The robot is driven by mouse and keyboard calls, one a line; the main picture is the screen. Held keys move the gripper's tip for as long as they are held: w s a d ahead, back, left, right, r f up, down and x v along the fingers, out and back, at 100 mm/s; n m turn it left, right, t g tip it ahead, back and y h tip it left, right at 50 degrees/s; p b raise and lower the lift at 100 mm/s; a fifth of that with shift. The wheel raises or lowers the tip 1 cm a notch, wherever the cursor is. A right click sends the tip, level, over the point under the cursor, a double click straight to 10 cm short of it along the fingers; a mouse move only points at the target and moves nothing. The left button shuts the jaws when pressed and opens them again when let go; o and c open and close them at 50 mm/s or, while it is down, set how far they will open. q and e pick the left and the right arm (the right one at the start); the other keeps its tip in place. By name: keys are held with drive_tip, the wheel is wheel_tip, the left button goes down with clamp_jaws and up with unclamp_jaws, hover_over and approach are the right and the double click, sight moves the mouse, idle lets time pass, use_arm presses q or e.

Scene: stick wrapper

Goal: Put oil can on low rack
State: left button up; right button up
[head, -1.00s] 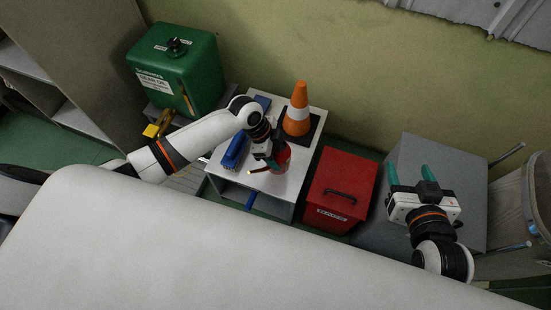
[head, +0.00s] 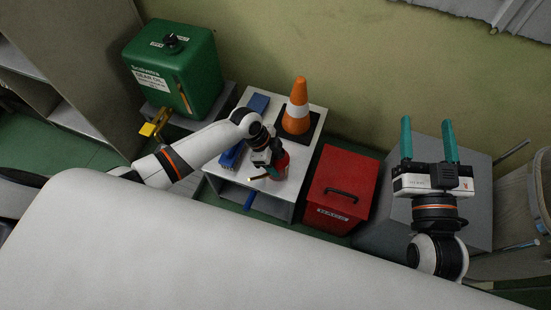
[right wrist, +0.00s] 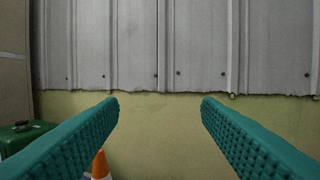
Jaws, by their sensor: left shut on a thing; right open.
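A red can (head: 283,160), likely the oil can, is at the white low rack (head: 285,196), partly hidden by my left gripper. My left gripper (head: 272,170) is shut on the red can, over the rack's top near its front right part. I cannot tell whether the can touches the top. My right gripper (head: 427,122) is open and empty, in front of the grey box on the right. In the right wrist view its two teal fingers (right wrist: 160,103) are spread with nothing between them.
An orange cone (head: 298,103) stands on the rack behind the can. Blue items (head: 230,154) lie on its left side. A red lidded box (head: 341,188) stands right of the rack, a grey box (head: 385,222) beyond it. A green tank (head: 175,75) stands at the left.

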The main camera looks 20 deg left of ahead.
use_arm(q)
drive_tip(key=shift+f, duration=0.1)
drive_tip(key=o, duration=1.2)
